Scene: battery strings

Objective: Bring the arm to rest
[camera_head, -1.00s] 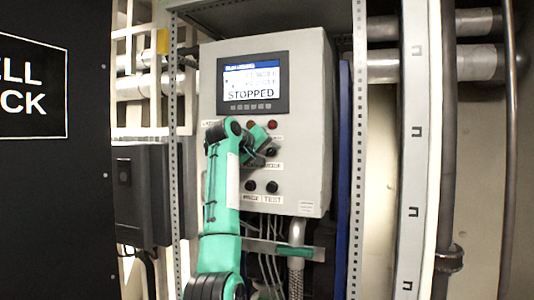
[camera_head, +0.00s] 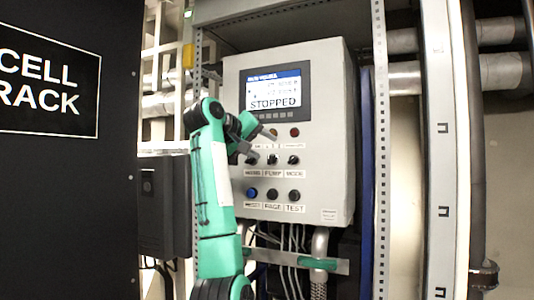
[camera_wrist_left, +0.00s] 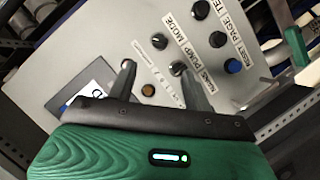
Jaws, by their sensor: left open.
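My left arm rises from the bottom of the head view. Its left gripper (camera_head: 262,146) is open and empty in front of the control box, with its fingers over the upper left of the controls. It also shows in the left wrist view (camera_wrist_left: 155,68), with two spread fingers and nothing between them. I cannot tell its exact distance from the box. The grey control box (camera_head: 335,170) has a screen (camera_head: 274,92) reading STOPPED, a red lamp (camera_head: 294,132), black knobs labelled PUMP and MODE, and a lower row with a blue button (camera_head: 252,193), PAGE and TEST. My right gripper is out of view.
A black panel (camera_head: 60,200) marked CELL RACK stands at the left. A perforated metal post (camera_head: 379,150) and pipes (camera_head: 405,77) are at the right. Cables (camera_head: 290,265) and a conduit hang below the box. A dark box (camera_head: 165,205) stands behind my arm.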

